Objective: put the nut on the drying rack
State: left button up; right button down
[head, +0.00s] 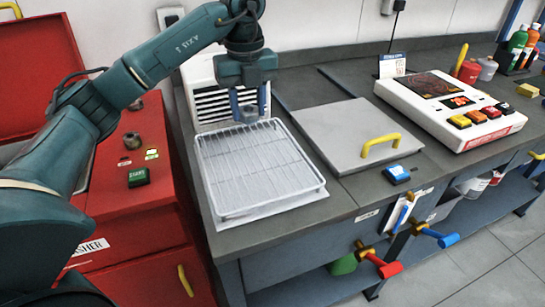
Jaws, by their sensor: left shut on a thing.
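My left gripper (248,103) points down over the back edge of the drying rack (262,172). Its fingers are shut on a small grey nut (250,114), which is partly hidden between them. The nut is close above the rack's back rim; I cannot tell whether it touches the wires. The rack is a white wire tray on a pale sheet on the dark worktop, and its wire bed is bare. My right gripper is not in view.
A white vented box (207,104) stands just behind the rack. A grey lid with a yellow handle (381,145) lies to its right, with a white control panel (450,108) beyond. A red washer cabinet (133,200) is at the left, with a brownish round piece (132,141) on top.

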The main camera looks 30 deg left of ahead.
pick_arm(q)
jog(key=shift+w+d, duration=0.1)
jog(key=shift+d, duration=0.05)
send_over(253, 156)
notch_tip(253, 156, down, 6)
jog(key=shift+f, duration=0.1)
notch_tip(253, 156, down, 4)
jog(key=shift+r, duration=0.2)
